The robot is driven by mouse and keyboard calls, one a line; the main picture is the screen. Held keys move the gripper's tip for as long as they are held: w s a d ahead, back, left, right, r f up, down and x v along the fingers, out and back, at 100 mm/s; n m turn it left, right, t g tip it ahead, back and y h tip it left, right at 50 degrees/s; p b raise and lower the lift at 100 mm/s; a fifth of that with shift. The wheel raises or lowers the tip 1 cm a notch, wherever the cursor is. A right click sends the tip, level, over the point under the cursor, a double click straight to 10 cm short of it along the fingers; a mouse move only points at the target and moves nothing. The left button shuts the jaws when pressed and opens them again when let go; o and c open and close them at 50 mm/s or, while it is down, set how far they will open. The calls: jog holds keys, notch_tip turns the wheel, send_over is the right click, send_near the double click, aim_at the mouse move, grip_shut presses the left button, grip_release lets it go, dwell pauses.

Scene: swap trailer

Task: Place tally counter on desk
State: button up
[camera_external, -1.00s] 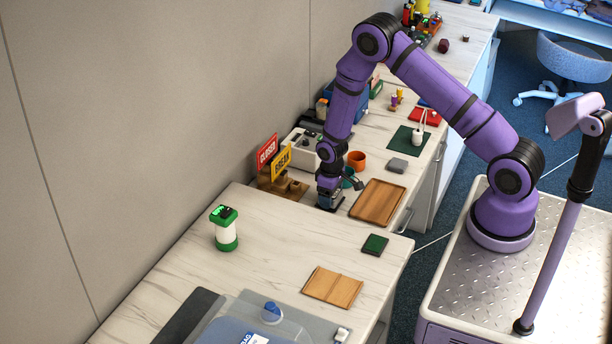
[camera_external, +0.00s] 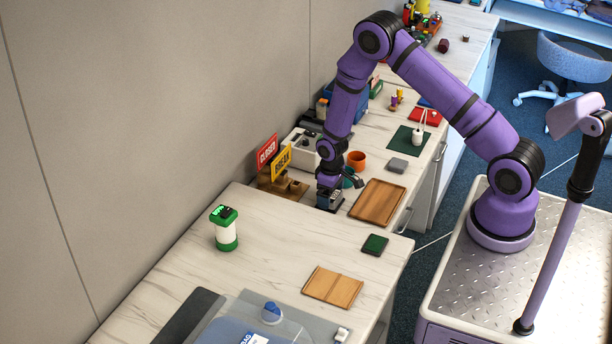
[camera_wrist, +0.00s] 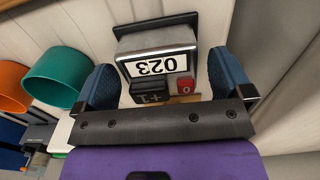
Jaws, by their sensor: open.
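The tally counter (camera_wrist: 155,66) shows in the wrist view as a grey block with a white display reading 023, upside down in the picture. A dark "+1" button and a red "0" button sit beside the display. My gripper (camera_wrist: 165,85) is open, with one blue finger on each side of the counter; I cannot tell whether either finger touches it. In the external view my gripper (camera_external: 330,190) points down at the far worktop (camera_external: 358,222), left of a wooden tray. The counter is hard to make out there, mostly hidden under the gripper.
A teal cup (camera_wrist: 58,76) and an orange cup (camera_wrist: 12,88) stand close to my gripper. The wooden tray (camera_external: 378,203) and signs (camera_external: 281,160) flank it. The near worktop (camera_external: 290,245) has free room between a green-and-white device (camera_external: 226,236) and a wooden mat (camera_external: 332,287).

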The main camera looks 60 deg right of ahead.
notch_tip(320, 180, up, 25)
jog(key=s+a+t, duration=0.1)
jog(key=s+a, duration=0.1)
jog(key=s+a+r+t, duration=0.1)
jog(key=s+a+r, duration=0.1)
jog(key=s+r, duration=0.35)
jog(key=s+a+r+t, duration=0.1)
jog(key=s+a+r, duration=0.1)
jog(key=r, duration=0.6)
jog(key=s+a+r+t, duration=0.1)
jog(key=s+r, duration=0.5)
jog(key=s, duration=0.6)
jog(key=s+a+r+t, duration=0.1)
jog(key=s+r, duration=0.5)
jog(key=s, duration=0.6)
jog(key=shift+a+r, duration=0.2)
jog(key=shift+a, duration=0.6)
